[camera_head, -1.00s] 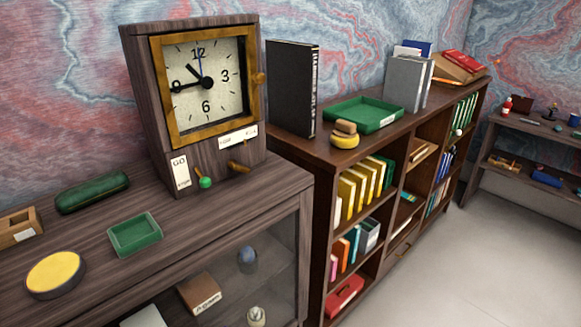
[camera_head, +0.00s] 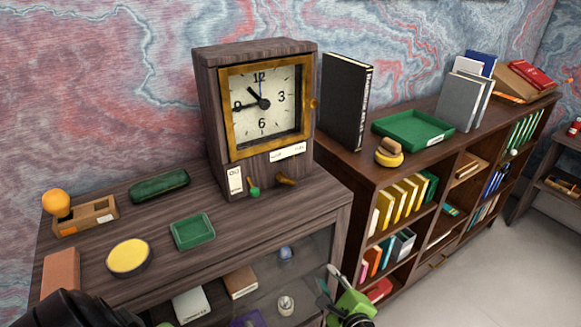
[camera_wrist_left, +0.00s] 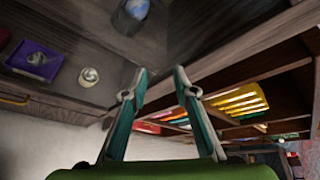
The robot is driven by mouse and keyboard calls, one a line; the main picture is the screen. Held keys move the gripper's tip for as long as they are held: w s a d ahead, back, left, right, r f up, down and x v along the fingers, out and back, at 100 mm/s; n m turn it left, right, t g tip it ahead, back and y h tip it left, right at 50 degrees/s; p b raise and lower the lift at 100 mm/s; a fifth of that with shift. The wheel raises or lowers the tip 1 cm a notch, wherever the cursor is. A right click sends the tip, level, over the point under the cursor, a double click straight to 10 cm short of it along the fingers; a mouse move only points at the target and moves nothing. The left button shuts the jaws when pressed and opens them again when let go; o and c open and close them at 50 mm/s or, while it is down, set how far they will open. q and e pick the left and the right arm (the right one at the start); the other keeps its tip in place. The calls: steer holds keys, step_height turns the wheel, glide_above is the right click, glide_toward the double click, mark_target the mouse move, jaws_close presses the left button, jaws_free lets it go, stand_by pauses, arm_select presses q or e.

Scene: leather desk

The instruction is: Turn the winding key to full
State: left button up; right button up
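A wooden clock (camera_head: 205,110) with a brass-framed white dial (camera_head: 263,100) stands upright on the cabinet. A bronze key-like knob (camera_head: 287,181) sticks out low on its front, under a white label (camera_head: 288,153) too small to read. A green-knobbed lever (camera_head: 254,191) is to its left, by a white card (camera_head: 235,180). A brass knob (camera_head: 315,104) is on the dial frame's right edge. My left gripper (camera_head: 329,281) is below and right of the clock, in front of the cabinet, touching none of these. In the left wrist view its teal fingers (camera_wrist_left: 160,73) are apart and empty. My right gripper is out of view.
The cabinet top (camera_head: 90,255) holds a green tray (camera_head: 193,232), a yellow-topped round tin (camera_head: 129,257), a dark green case (camera_head: 160,186) and a wooden box (camera_head: 88,216). A bookcase (camera_head: 350,160) adjoins on the right. The space before the clock's lower front is clear.

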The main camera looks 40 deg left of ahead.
arm_select(q)
steer(key=r+y, duration=0.1)
steer(key=r, duration=0.4)
steer(key=r+n+y+p, duration=0.1)
steer(key=r, duration=0.5)
steer(key=r+n+y, duration=0.1)
steer(key=r, duration=0.5)
steer(key=shift+s+a+y, duration=0.3)
steer(key=shift+s+a, duration=0.05)
steer(key=shift+a, duration=0.05)
steer(key=n+g+y+p, duration=0.2)
glide_toward(287, 182)
steer(key=p+x, duration=0.4)
steer(key=x, duration=0.4)
steer(key=shift+w+a, duration=0.1)
steer(key=shift+a, duration=0.3)
steer(key=shift+w+a+f, duration=0.1)
steer(key=shift+w+a, duration=0.15)
steer(key=shift+a, duration=0.2)
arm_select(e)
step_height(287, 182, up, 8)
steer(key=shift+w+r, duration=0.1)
arm_select(q)
jaws_close()
